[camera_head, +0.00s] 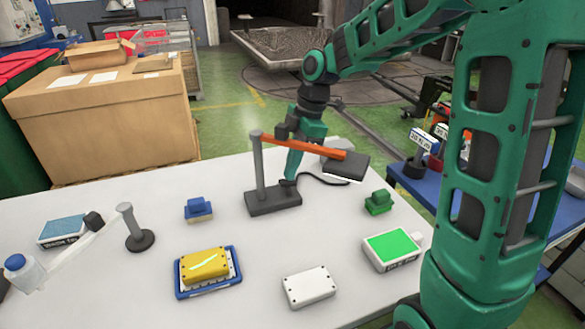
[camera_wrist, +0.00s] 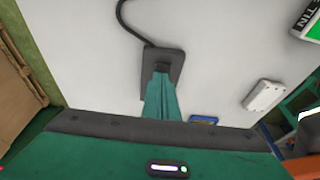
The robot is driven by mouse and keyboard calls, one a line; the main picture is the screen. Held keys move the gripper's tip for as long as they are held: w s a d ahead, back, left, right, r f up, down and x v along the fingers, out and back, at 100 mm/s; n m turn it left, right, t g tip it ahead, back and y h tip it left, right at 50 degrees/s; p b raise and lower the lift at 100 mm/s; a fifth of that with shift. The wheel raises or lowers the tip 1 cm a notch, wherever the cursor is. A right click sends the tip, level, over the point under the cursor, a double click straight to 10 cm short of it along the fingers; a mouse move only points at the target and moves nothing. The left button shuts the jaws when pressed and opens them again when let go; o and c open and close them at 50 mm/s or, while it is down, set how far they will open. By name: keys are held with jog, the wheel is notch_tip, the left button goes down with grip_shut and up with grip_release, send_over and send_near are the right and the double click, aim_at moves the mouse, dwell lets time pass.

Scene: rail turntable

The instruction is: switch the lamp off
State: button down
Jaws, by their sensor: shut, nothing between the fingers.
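The lamp has a dark grey base (camera_head: 272,203), a grey post (camera_head: 258,165), an orange arm (camera_head: 300,146) and a dark flat head (camera_head: 345,164). A bright strip shows under the head's edge; I cannot tell for sure whether it is lit. My gripper (camera_head: 290,181) points down behind the orange arm, its tips at the right rear of the base. In the wrist view the shut green fingers (camera_wrist: 160,76) reach over the dark base (camera_wrist: 177,63), with a small dark part at the tips. Whether they touch it, I cannot tell. No switch shows clearly.
A black cable (camera_wrist: 124,22) leaves the base. On the white table (camera_head: 340,235) are a blue block (camera_head: 198,209), a green block (camera_head: 378,202), a white box (camera_head: 309,287), a green-topped box (camera_head: 391,249), and a yellow box (camera_head: 204,263) on a blue tray.

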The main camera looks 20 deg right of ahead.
jog(key=shift+r, duration=0.5)
jog(key=d+v, duration=0.1)
jog(key=v, duration=1.1)
jog(key=shift+d, duration=0.35)
jog(key=shift+r, duration=0.1)
